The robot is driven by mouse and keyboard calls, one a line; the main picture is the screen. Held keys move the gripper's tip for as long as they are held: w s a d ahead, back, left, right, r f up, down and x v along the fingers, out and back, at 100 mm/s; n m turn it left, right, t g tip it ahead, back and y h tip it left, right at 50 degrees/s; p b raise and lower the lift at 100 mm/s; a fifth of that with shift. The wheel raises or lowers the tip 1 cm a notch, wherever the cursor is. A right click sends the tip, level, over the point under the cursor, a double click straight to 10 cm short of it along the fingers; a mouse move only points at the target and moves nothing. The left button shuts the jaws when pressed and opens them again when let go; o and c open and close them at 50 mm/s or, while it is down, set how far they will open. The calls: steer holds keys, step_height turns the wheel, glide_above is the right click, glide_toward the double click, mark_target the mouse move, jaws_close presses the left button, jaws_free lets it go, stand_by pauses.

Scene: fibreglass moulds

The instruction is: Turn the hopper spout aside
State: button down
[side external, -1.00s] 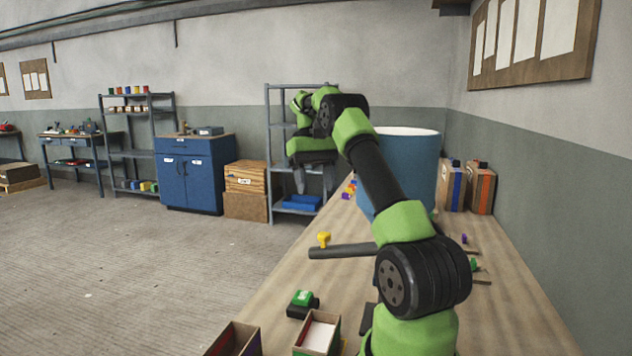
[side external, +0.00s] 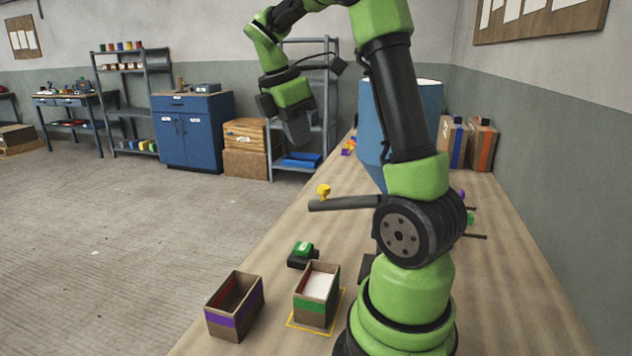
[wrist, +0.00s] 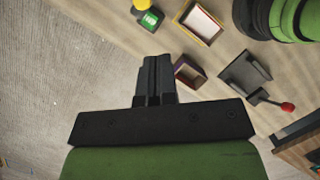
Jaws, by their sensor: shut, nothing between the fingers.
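The hopper (side external: 415,110) is a large blue tub tapering downward, behind my arm in the side view. A long dark spout bar (side external: 345,203) runs left from below it, partly hidden by my arm. A yellow knob (side external: 323,190) stands near the bar's left end. My gripper (side external: 297,140) points down, left of the hopper and apart from the bar and knob. In the wrist view my gripper (wrist: 157,60) has its fingers together and empty. A yellow piece (wrist: 141,4) is cut off at the top edge there.
A green-topped dark block (side external: 303,253), a purple-banded bin (side external: 235,306) and a green-banded bin (side external: 318,295) are at the bench's near left. The wrist view shows a grey plate (wrist: 245,72) and a red-tipped lever (wrist: 288,106). Banded boxes (side external: 482,145) stand by the wall.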

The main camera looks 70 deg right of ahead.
steer(key=a+n+t+h, duration=0.1)
steer(key=a+n+t, duration=0.1)
steer(key=a+n, duration=0.3)
steer(key=n, duration=0.1)
glide_above(321, 205)
steer(key=a, duration=0.2)
steer(key=shift+w+d+f, duration=0.1)
steer(key=shift+w+f, duration=0.05)
steer(key=shift+f, duration=2.6)
steer(key=shift+w+f, duration=0.1)
steer(key=shift+f, duration=2.6)
steer(key=shift+d+m+g, duration=0.6)
steer(key=shift+d+m, duration=1)
steer(key=shift+d, duration=0.45)
